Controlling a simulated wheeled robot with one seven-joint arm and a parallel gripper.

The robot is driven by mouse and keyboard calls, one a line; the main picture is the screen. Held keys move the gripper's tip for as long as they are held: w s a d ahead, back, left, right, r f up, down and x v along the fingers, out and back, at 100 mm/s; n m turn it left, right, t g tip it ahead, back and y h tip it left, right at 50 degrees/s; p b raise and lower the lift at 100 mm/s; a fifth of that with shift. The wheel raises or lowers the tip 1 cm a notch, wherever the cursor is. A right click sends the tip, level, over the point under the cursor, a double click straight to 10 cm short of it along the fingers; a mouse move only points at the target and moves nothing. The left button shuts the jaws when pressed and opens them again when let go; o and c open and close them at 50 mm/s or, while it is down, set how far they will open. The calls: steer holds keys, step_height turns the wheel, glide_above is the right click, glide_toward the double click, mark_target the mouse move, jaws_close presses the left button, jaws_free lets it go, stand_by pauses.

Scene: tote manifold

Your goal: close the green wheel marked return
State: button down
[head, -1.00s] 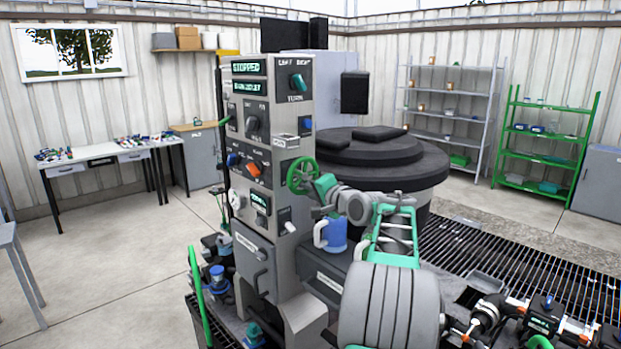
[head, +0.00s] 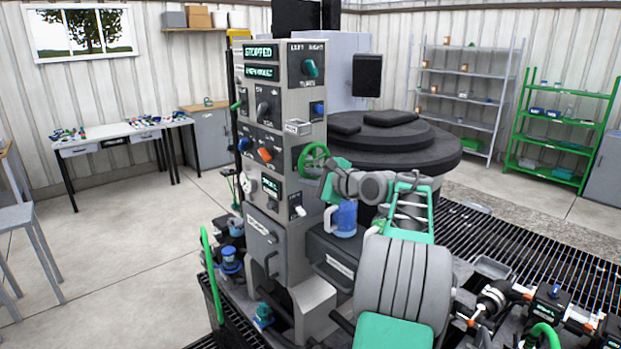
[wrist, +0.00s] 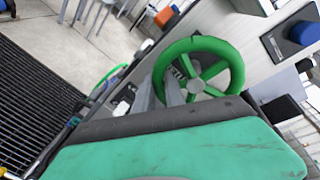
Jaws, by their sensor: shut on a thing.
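A green handwheel (head: 313,160) sits on the right side of the tall grey control column (head: 268,224). No readable mark shows on it. It also shows large in the wrist view (wrist: 199,43), with its spokes and round rim. My gripper (head: 326,174) is at the wheel's lower right edge in the head view. In the wrist view my grey fingers (wrist: 172,86) are at the left part of the rim, shut on it. The exact contact is partly hidden by the rim and my gripper's body.
A blue jug (head: 344,219) stands just below my wrist. Knobs and switches cover the column, with a blue knob (wrist: 304,33) near the wheel. Another green wheel (head: 545,336) is at bottom right. A round dark vat (head: 430,160) stands behind my arm.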

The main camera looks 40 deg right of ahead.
mark_target(301, 164)
steer(key=m, duration=0.1)
steer(key=a+r+m+y, duration=0.1)
steer(key=m, duration=0.2)
steer(key=shift+a+r+m+y, duration=0.25)
steer(key=shift+r+m+y, duration=0.05)
steer(key=shift+y, duration=0.1)
steer(key=m, duration=0.1)
steer(key=r+m, duration=0.1)
steer(key=shift+a+r+m+t+y, duration=0.2)
steer(key=shift+m+t+y, duration=0.1)
steer(key=shift+m+y, duration=0.1)
steer(key=shift+a+r+m, duration=0.1)
steer(key=shift+r+m, duration=0.3)
steer(key=shift+m, duration=0.8)
steer(key=c, duration=1.7)
jaws_free()
steer(key=f+b+v, duration=0.1)
steer(key=v, duration=0.6)
steer(key=shift+s+r, duration=0.4)
steer(key=shift+s, duration=0.05)
